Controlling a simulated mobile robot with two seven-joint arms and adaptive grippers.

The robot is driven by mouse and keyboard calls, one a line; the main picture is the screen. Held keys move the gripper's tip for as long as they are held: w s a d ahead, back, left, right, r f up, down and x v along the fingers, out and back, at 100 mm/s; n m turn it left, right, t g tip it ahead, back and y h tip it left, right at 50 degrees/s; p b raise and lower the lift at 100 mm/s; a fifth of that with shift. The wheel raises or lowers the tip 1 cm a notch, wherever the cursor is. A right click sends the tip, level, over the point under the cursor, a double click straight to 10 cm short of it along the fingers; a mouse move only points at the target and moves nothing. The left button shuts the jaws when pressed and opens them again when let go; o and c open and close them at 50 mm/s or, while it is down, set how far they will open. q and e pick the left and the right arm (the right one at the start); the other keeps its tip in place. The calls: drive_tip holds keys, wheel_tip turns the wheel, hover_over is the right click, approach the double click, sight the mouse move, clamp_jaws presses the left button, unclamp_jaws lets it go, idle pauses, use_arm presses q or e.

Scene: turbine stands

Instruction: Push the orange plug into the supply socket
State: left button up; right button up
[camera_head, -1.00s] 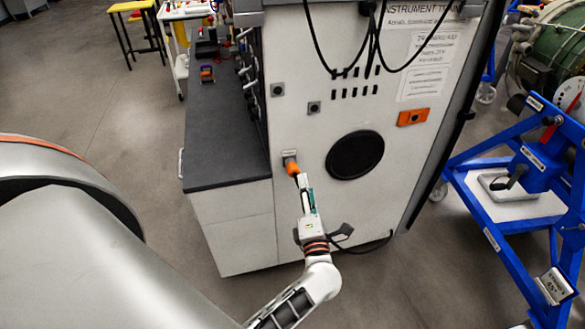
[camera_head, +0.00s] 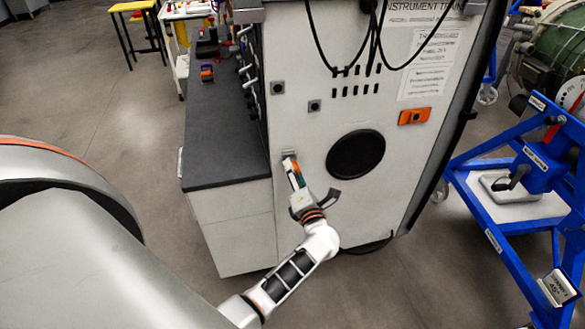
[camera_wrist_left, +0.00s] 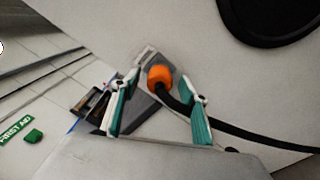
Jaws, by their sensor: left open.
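The orange plug (camera_wrist_left: 160,76) shows in the left wrist view with a black cable (camera_wrist_left: 176,103) trailing from it. It sits close to the grey supply socket (camera_wrist_left: 146,56) on the white cabinet face; how deep it is in the socket I cannot tell. In the head view the socket (camera_head: 288,154) shows at the gripper's tip, and the plug is mostly hidden. My left gripper (camera_head: 292,168) is open, its teal-and-white fingers (camera_wrist_left: 158,92) on either side of the plug and cable in the wrist view, apart from the plug. My right gripper is not in view.
The white instrument cabinet (camera_head: 330,220) has a round black speaker-like disc (camera_head: 356,154) right of the socket and an orange box (camera_head: 414,116) above. A dark-topped counter (camera_head: 222,150) stands left. A blue stand (camera_head: 500,220) is at right.

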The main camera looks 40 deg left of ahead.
use_arm(q)
drive_tip(key=shift+w+a, duration=0.3)
drive_tip(key=shift+a, duration=0.05)
drive_tip(key=shift+c, duration=0.3)
idle(0.4)
clamp_jaws()
